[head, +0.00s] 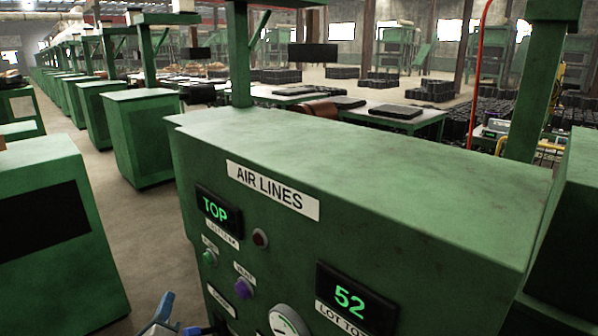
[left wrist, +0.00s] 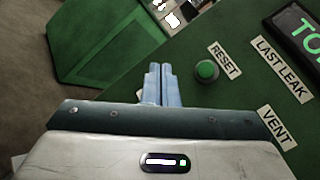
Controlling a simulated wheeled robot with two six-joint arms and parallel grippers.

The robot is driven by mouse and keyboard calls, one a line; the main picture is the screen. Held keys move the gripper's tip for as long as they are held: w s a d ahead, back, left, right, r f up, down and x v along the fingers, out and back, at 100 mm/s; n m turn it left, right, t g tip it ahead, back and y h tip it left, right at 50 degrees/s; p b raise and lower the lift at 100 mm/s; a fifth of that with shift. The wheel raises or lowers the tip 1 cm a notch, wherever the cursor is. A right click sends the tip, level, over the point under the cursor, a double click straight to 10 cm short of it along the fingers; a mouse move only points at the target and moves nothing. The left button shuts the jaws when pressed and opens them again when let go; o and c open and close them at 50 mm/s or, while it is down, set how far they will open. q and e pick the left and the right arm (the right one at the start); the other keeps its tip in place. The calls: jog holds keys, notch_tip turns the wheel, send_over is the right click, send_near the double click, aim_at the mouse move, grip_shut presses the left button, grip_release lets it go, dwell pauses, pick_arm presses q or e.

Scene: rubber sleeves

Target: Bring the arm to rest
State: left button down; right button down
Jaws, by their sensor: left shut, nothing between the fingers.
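My left gripper (head: 165,304) shows at the bottom edge of the head view, by the lower left edge of the green AIR LINES console (head: 400,180). In the left wrist view its two pale blue fingers (left wrist: 158,72) lie side by side, shut, with nothing between them. The fingertips are left of a green RESET button (left wrist: 207,71); I cannot tell how far they are from the panel. Most of my left arm is out of the head view. My right gripper is in neither view.
The console has a TOP display (head: 215,209), a 52 display (head: 352,298), a red button (head: 260,239), a purple knob (head: 243,289) and a gauge (head: 287,322). Another green cabinet (head: 50,270) stands at the left. Bare floor (head: 150,225) lies between them.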

pick_arm(q)
jog(key=s+f+n+g, duration=0.7)
jog(key=s+f+n, duration=0.3)
jog(key=f+n, duration=0.2)
jog(key=s+d+f+n+g, duration=0.1)
jog(key=s+f+n+g, duration=0.25)
jog(key=s, duration=0.25)
jog(key=s+d+f+n+g+h, duration=0.1)
jog(key=s+f+n+g, duration=0.15)
jog(key=s+n, duration=0.3)
jog(key=s+d+f+n+g, duration=0.1)
jog(key=s+f+n+g, duration=0.25)
jog(key=s, duration=0.35)
jog(key=s+f+x, duration=0.1)
jog(key=s+x, duration=0.2)
jog(key=x, duration=1.2)
jog(key=s+f+x, duration=0.1)
jog(key=s+x, duration=0.3)
jog(key=x, duration=1)
jog(key=s+a+f+g, duration=0.1)
jog(key=s+f, duration=1.7)
jog(key=shift+s+a+f, duration=0.2)
jog(key=shift+s+f, duration=0.1)
jog(key=shift+f, duration=0.1)
